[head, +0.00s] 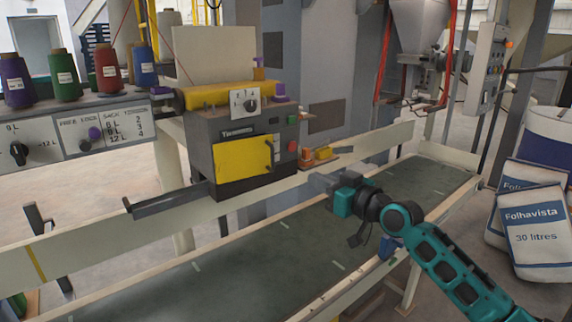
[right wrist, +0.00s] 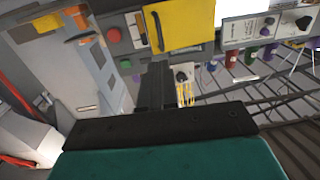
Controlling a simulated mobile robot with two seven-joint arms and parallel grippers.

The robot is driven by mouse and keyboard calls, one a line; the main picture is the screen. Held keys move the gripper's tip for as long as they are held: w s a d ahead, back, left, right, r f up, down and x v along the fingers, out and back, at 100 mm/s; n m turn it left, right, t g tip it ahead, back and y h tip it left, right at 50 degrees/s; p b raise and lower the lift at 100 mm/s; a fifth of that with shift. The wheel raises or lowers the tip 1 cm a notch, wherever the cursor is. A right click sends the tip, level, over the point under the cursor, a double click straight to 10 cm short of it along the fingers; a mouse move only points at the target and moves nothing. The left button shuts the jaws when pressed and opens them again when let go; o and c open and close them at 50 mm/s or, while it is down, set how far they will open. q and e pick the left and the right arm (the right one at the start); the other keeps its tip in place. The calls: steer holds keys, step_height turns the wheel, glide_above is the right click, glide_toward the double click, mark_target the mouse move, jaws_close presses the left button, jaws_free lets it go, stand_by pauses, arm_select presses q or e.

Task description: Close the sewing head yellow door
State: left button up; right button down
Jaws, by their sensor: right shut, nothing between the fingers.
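The sewing head (head: 240,130) is a dark grey box above the conveyor, with a yellow top and a dial. Its yellow door (head: 238,160) is on the front, with a small dark handle near its right edge. The door lies close to the front face; I cannot tell whether it is fully shut. The door also shows at the top of the right wrist view (right wrist: 185,22). My right gripper (head: 322,182) is shut and empty, right of and below the door, apart from it. Its dark fingers (right wrist: 157,72) point toward the machine. My left gripper is not in view.
A green conveyor (head: 220,275) with cream rails runs below the sewing head. A dark bar (head: 165,201) sticks out left of it. A control panel with thread spools (head: 108,70) is at left. White sacks (head: 535,230) stand at right. An orange-yellow part (head: 318,154) projects beside the head.

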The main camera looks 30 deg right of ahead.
glide_toward(269, 157)
steer(key=shift+w+a+r, duration=0.25)
steer(key=shift+w+a, duration=0.4)
steer(key=shift+a, duration=0.15)
steer(key=shift+w+a, duration=0.1)
steer(key=shift+w, duration=0.75)
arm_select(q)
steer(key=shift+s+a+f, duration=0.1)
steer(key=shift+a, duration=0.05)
arm_select(e)
steer(key=b, duration=0.1)
steer(key=w+d+b, duration=0.1)
steer(key=b, duration=0.1)
steer(key=shift+w+f, duration=0.3)
steer(key=shift+w+d+b, duration=0.1)
steer(key=shift+w+b, duration=0.2)
steer(key=shift+b, duration=0.35)
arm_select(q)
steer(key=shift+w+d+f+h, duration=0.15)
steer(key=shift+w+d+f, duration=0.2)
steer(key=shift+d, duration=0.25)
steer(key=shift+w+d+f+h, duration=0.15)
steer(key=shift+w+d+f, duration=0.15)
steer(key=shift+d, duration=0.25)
arm_select(e)
steer(key=shift+w+d+r, duration=0.15)
steer(key=shift+w+r, duration=0.05)
steer(key=shift+r, duration=0.25)
